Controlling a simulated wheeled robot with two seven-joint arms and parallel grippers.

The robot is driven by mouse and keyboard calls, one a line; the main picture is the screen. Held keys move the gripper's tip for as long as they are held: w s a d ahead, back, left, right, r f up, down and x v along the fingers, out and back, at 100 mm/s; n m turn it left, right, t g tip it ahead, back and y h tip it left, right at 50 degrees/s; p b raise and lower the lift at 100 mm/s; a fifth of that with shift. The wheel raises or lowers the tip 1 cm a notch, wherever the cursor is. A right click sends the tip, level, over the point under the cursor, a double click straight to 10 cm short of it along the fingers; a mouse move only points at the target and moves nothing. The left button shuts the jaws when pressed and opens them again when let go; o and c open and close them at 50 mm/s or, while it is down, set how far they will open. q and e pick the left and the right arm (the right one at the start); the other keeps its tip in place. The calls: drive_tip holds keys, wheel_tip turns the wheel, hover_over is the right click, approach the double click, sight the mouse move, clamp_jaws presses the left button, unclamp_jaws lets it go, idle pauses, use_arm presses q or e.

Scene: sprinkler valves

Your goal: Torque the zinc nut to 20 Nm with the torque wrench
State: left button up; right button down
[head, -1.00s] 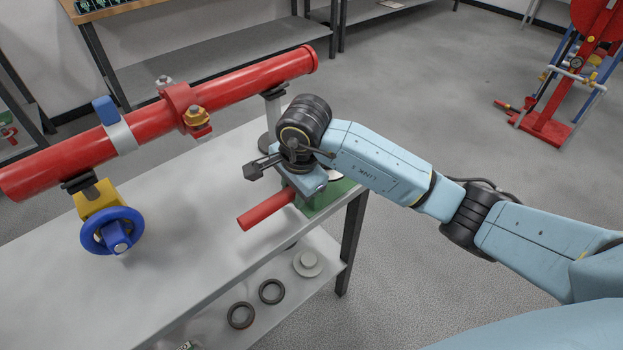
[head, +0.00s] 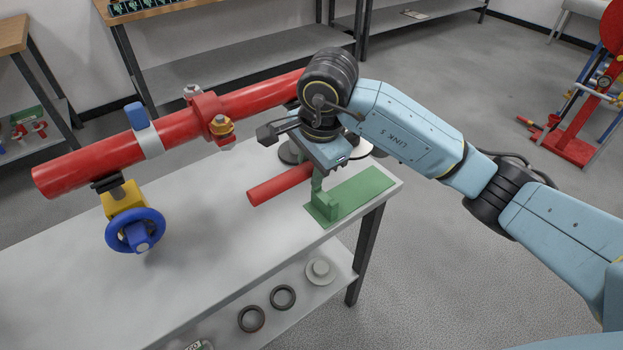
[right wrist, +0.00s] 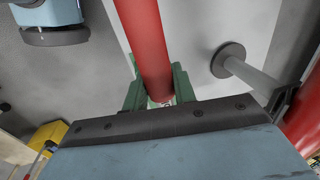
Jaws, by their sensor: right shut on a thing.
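The torque wrench shows as a red shaft (head: 280,185) on the right part of the bench, and in the right wrist view (right wrist: 150,45). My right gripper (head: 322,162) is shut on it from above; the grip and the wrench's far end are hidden. A green stand (head: 350,197) is under the gripper. I cannot tell whether the wrench still touches it. The red pipe (head: 95,163) carries a red clamp (head: 208,110) with a yellowish nut (head: 221,127) in front and a silvery nut (head: 192,91) on top. I cannot tell which is zinc. My left gripper is not in view.
A blue handwheel (head: 135,231) on a yellow valve body (head: 124,203) hangs below the pipe. The front of the benchtop is clear. Rings (head: 283,297) lie on the lower shelf.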

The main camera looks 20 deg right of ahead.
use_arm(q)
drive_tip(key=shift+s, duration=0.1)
use_arm(e)
drive_tip(key=shift+r, duration=0.3)
drive_tip(key=shift+r, duration=0.1)
